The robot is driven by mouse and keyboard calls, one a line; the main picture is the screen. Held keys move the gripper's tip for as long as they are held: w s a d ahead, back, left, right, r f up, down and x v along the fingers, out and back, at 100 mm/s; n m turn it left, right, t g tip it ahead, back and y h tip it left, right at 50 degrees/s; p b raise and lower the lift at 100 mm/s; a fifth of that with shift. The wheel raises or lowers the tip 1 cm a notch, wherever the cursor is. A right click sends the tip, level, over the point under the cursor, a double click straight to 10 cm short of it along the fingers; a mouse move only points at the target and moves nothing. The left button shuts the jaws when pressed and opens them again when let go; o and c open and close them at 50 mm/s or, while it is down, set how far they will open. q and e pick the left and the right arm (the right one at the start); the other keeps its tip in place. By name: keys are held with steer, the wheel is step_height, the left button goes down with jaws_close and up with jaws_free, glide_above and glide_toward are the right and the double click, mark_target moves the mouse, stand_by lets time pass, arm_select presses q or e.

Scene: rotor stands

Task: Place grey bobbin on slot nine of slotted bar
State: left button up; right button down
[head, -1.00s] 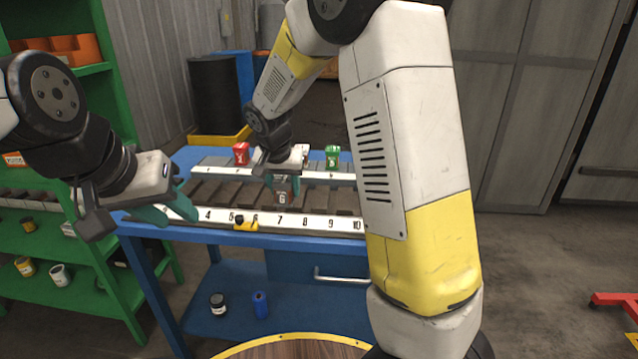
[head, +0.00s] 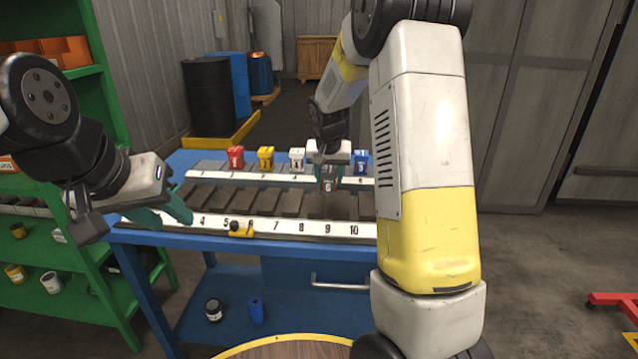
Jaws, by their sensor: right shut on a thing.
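The grey bobbin (head: 328,186), marked 6, is held in my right gripper (head: 328,174), which is shut on it. The bobbin is in line with label nine (head: 327,229), over the dark slots behind the label strip. I cannot tell whether it touches the slot or hangs just above it. My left gripper (head: 168,213) is empty at the bar's left end, its teal fingers apart. My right arm hides the bar's right end.
Red (head: 235,157), yellow (head: 266,158), white (head: 297,158) and blue (head: 361,161) bobbins stand on the rear rack. Green shelving (head: 88,270) stands left.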

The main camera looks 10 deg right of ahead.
mark_target(330, 171)
steer(key=shift+w+d+f, duration=0.1)
steer(key=shift+d+f, duration=0.05)
steer(key=shift+f, duration=0.75)
steer(key=shift+d+f, duration=0.1)
steer(key=shift+f, duration=0.8)
steer(key=c, duration=0.8)
jaws_free()
steer(key=shift+f, duration=0.15)
steer(key=shift+o, duration=0.2)
steer(key=v, duration=1.2)
steer(key=s+a+r+n+t+y, duration=0.1)
steer(key=s+r+n, duration=0.1)
steer(key=s, duration=1.2)
steer(key=s+a+r+n+y, duration=0.1)
steer(key=s+r, duration=0.4)
steer(key=s, duration=0.9)
steer(key=shift+s+a+r+n+t+y, duration=0.15)
steer(key=shift+s+a+n+t+y, duration=0.25)
steer(key=shift+a+y, duration=0.35)
